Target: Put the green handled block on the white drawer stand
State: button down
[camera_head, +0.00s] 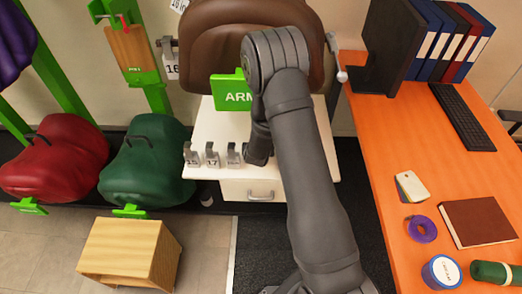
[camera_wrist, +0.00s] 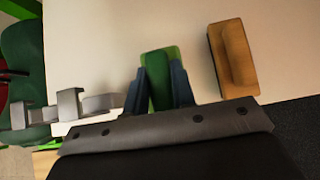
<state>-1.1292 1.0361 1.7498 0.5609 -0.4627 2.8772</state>
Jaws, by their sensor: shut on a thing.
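In the wrist view my gripper (camera_wrist: 160,76) is shut on the green handled block (camera_wrist: 159,62), with one dark finger on each side of it. The block is over the pale top of the white drawer stand (camera_wrist: 105,35); I cannot tell whether it touches that top. In the head view the stand (camera_head: 264,190) is at the centre, with a handled drawer in its front. There my dark arm hides the block and the gripper's fingers.
An orange-brown block (camera_wrist: 233,58) lies right of the gripper in the wrist view. Several grey numbered pieces (camera_head: 212,155) line the stand's left front edge. A green sign (camera_head: 228,92) stands behind. An orange desk (camera_head: 375,130) is at right.

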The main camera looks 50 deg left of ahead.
jog(key=shift+f, duration=3.65)
jog(key=shift+f, duration=0.1)
jog(key=c, duration=1.2)
grip_release()
jog(key=shift+s+d+r, duration=0.15)
jog(key=shift+r, duration=0.2)
jog(key=v, duration=1.1)
jog(key=shift+r, duration=0.2)
jog(key=shift+s+d+f, duration=0.1)
